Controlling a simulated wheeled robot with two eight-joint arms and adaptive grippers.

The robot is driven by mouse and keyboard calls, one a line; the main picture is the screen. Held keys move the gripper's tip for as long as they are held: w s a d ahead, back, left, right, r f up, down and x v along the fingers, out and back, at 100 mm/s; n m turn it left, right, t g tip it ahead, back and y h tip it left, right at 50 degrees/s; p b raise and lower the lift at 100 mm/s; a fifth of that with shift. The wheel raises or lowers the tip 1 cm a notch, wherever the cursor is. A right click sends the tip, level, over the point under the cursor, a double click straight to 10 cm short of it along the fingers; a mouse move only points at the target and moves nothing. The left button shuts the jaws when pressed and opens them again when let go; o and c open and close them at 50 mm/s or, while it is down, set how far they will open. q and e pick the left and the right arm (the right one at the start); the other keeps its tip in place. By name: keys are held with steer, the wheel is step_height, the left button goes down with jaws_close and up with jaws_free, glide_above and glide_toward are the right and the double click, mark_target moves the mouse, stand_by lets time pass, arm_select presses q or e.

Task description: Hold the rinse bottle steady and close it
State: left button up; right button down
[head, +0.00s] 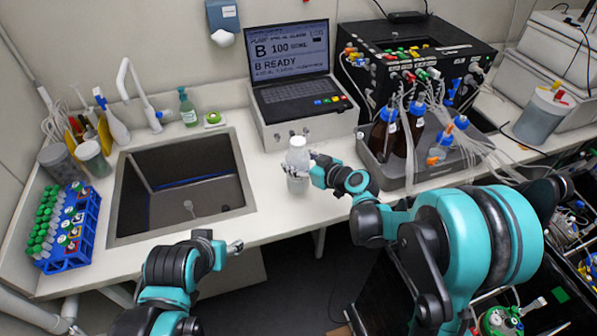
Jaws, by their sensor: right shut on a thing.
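A clear bottle with a white top (297,156), which I take to be the rinse bottle, is upright at the counter's front, right of the sink. My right gripper (298,171) comes in from the right and is shut on the bottle's body. The white top covers the mouth; I cannot tell whether it is tightened. My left gripper (236,246) is empty, low in front of the counter edge, apart from the bottle; its opening is too small to judge.
A sink (128,205) lies left of the bottle. A blue rack (68,238) of green-capped tubes is at far left. Behind stands a laptop (290,62) on a white box. A grey tray (372,168) with brown bottles and tubing is to the right. Counter between sink and bottle is clear.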

steer(key=shift+f+b, duration=0.75)
steer(key=shift+f, duration=1.3)
steer(key=shift+f, duration=0.1)
steer(key=shift+c, duration=2.3)
jaws_free()
